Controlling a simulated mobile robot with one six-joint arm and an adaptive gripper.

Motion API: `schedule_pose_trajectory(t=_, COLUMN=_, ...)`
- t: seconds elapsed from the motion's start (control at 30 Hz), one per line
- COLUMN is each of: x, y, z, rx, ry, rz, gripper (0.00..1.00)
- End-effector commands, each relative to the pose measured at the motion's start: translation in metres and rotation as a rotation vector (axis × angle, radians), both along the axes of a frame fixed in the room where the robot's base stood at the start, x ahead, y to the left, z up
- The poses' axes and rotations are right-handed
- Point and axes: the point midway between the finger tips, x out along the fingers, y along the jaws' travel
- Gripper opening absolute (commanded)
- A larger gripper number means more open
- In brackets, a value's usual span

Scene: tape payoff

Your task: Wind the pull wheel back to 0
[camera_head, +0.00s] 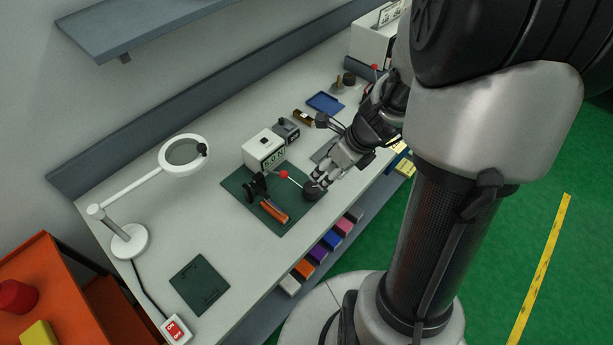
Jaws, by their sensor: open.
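My gripper (316,187) is low over the bench, at the right edge of a dark green mat (238,189). Its fingers point down and left; the gap between them is too small to make out. Left of them, a red ball knob (284,174) sits on a thin rod, apart from the fingers. A small white box with dark lettering (263,150) stands at the back of the mat. A black upright part (258,187) and an orange-red piece (274,209) are in front of it. I cannot tell for certain which part is the pull wheel, and no 0 mark is readable.
A white magnifier lamp (183,154) and a second green mat (199,284) are on the left. A blue tray (325,103) and a small grey device (286,129) lie behind. Coloured bins (318,254) line the bench front. My arm hides the bench's right part.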

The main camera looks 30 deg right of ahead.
Motion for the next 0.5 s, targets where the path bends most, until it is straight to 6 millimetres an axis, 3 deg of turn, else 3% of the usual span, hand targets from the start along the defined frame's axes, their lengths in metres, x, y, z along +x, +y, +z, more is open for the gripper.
schedule_pose_trajectory(t=0.03, x=0.004, y=0.003, z=-0.017, rx=0.002, ry=0.003, rz=0.003, gripper=0.60)
schedule_pose_trajectory(t=0.1, x=0.009, y=0.005, z=-0.032, rx=0.001, ry=0.002, rz=0.004, gripper=0.60)
schedule_pose_trajectory(t=0.5, x=0.039, y=0.017, z=-0.106, rx=0.000, ry=0.001, rz=0.005, gripper=0.60)
